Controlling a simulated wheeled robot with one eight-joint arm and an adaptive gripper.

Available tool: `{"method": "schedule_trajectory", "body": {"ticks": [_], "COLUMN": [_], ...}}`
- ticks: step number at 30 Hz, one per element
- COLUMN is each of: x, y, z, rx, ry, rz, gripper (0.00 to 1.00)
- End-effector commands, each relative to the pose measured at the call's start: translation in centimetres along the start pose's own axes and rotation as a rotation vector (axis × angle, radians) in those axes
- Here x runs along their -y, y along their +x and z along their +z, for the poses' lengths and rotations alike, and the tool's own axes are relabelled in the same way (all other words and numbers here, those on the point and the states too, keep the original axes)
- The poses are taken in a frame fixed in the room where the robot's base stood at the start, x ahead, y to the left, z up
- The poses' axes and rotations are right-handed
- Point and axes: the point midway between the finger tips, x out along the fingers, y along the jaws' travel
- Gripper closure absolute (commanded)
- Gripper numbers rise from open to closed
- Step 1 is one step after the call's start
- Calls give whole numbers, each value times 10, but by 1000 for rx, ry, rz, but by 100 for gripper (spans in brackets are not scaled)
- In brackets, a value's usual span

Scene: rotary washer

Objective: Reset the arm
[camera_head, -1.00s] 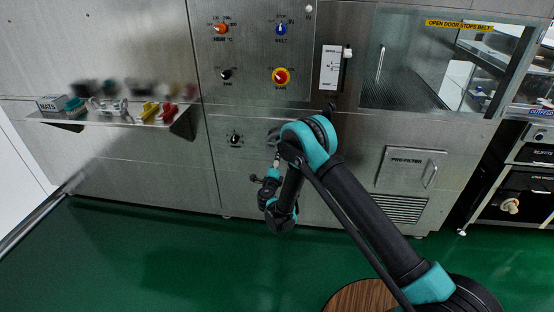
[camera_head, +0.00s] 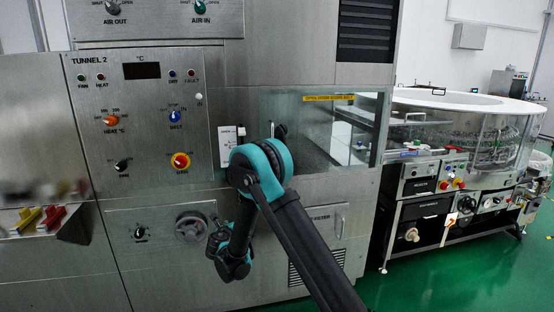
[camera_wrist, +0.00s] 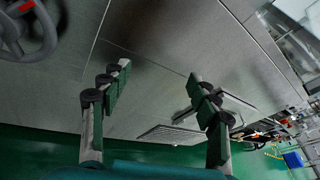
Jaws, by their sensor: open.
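My arm reaches up from the lower right in the head view, bent at a teal joint, with its lower links hanging in front of the steel machine. In the head view the fingers are too small and dark to make out at the arm's end. In the wrist view my gripper (camera_wrist: 158,78) is open, its two fingers wide apart with nothing between them. Beyond the fingers are the machine's steel front and a vent grille (camera_wrist: 172,134). A grey handwheel (camera_head: 192,227) is on the machine front just left of my arm; a wheel (camera_wrist: 28,38) shows at the wrist view's upper left.
A shelf with yellow and red items (camera_head: 45,218) juts out at left. A glass window (camera_head: 325,125) is behind my arm. A round washer unit (camera_head: 470,130) stands right; green floor (camera_head: 450,275) is open there.

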Motion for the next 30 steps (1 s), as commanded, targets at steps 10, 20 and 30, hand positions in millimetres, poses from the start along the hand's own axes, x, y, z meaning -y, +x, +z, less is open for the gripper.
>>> {"method": "schedule_trajectory", "body": {"ticks": [10,20,30], "x": [170,286,349], "y": [-30,-110,-223], "z": [-26,-78,-143], "rx": [-256,-416,-488], "ry": [781,1519,2252], "rz": [-168,-438,-830], "gripper": [39,39,39]}}
